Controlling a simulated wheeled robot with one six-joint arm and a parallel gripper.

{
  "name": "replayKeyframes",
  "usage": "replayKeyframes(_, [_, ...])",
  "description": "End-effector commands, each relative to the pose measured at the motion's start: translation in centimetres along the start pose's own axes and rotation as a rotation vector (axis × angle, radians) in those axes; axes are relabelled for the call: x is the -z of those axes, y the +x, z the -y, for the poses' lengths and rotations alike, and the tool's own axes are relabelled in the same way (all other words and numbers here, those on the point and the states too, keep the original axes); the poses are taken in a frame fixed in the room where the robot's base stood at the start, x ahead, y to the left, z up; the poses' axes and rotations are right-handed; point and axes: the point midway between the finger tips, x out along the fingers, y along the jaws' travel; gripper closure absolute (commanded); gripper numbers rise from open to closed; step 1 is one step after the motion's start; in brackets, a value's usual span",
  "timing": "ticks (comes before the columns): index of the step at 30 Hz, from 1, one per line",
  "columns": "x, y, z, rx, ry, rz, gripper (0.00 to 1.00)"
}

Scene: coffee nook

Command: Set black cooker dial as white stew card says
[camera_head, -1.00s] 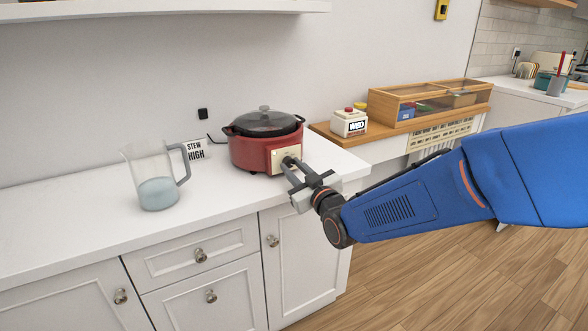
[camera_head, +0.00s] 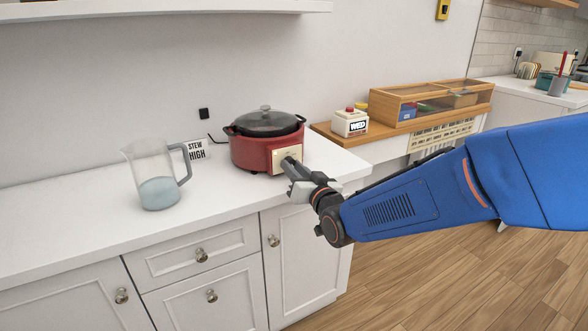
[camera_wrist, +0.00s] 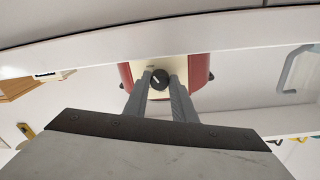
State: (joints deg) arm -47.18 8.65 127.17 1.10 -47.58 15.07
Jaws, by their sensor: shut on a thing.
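The red cooker (camera_head: 252,152) with a dark lid stands on the white counter. Its cream dial panel (camera_head: 276,158) faces the front right. The black dial (camera_wrist: 159,78) shows in the wrist view between my fingertips, with a light mark on its face. My gripper (camera_wrist: 161,82) is shut on the dial, one finger on each side. In the head view my gripper (camera_head: 288,163) hides the dial, and I cannot read its setting. The white stew card (camera_head: 196,150) stands behind the jug and reads "STEW HIGH".
A clear jug (camera_head: 157,178) with bluish liquid stands left of the cooker. A white box with a red button (camera_head: 350,122) and a wooden display case (camera_head: 420,102) are on the wooden shelf to the right. The counter's front left is clear.

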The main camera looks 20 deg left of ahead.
Motion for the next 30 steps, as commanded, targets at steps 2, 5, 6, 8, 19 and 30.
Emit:
replayKeyframes(2, [-0.2,0.0,-0.1,-0.001,0.002,0.004,0.99])
replayKeyframes(5, [-0.2,0.0,-0.1,-0.001,0.002,0.004,0.99])
replayKeyframes(6, [-0.2,0.0,-0.1,-0.001,0.002,0.004,0.99])
replayKeyframes(8, [-0.2,0.0,-0.1,-0.001,0.001,0.004,0.99])
replayKeyframes(19, [-0.1,0.0,0.0,-0.001,0.001,0.002,0.58])
replayKeyframes(30, [0.1,-3.3,0.0,0.000,0.000,0.000,0.58])
